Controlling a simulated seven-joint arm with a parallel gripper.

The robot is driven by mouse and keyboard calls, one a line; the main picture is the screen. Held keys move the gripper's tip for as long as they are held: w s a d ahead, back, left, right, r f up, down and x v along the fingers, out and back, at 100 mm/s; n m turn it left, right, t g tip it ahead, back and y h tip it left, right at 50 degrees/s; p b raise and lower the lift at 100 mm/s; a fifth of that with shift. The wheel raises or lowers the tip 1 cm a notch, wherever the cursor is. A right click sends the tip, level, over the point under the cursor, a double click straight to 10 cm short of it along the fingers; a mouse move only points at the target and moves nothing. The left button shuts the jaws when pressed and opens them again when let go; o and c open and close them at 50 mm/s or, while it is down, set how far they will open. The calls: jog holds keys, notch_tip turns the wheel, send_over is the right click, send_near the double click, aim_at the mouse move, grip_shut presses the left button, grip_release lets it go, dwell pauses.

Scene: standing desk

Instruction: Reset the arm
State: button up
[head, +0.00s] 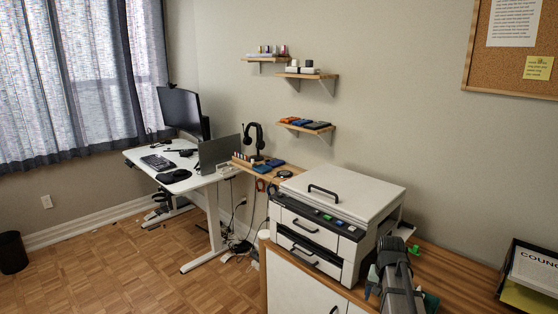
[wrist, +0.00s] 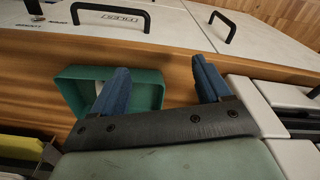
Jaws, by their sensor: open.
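My gripper (wrist: 162,80) shows in the wrist view with its two blue fingers spread wide apart. The fingers are over the wooden counter, and the left finger overlaps a green open bin (wrist: 72,92) in the picture. I cannot tell whether it touches the bin. In the head view my arm stands at the lower right, in front of the wooden counter (head: 455,270) and just right of the white printer. The fingertips cannot be made out clearly there.
The white printer (head: 330,192) with a black top handle is close to my arm. A black document tray (head: 503,283) with papers lies at the far right. White cabinet doors (wrist: 175,25) front the counter. A white standing desk (head: 205,178) and wall shelves are farther left. The floor (head: 130,265) is mostly open.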

jog(key=s+a+f+n, duration=0.3)
jog(key=s+a+f, duration=0.3)
jog(key=a+f, duration=0.25)
jog(key=s+a+f+n, duration=0.2)
jog(key=s+a+f, duration=0.45)
jog(key=f, duration=0.35)
jog(key=s+f+g, duration=0.3)
jog(key=s+f, duration=0.7)
jog(key=s, duration=0.4)
jog(key=s+f+g, duration=0.4)
jog(key=s+f, duration=0.7)
jog(key=s, duration=0.4)
jog(key=shift+s+a, duration=0.15)
jog(key=shift+s, duration=0.15)
jog(key=shift+r, duration=0.1)
jog(key=shift+c, duration=0.4)
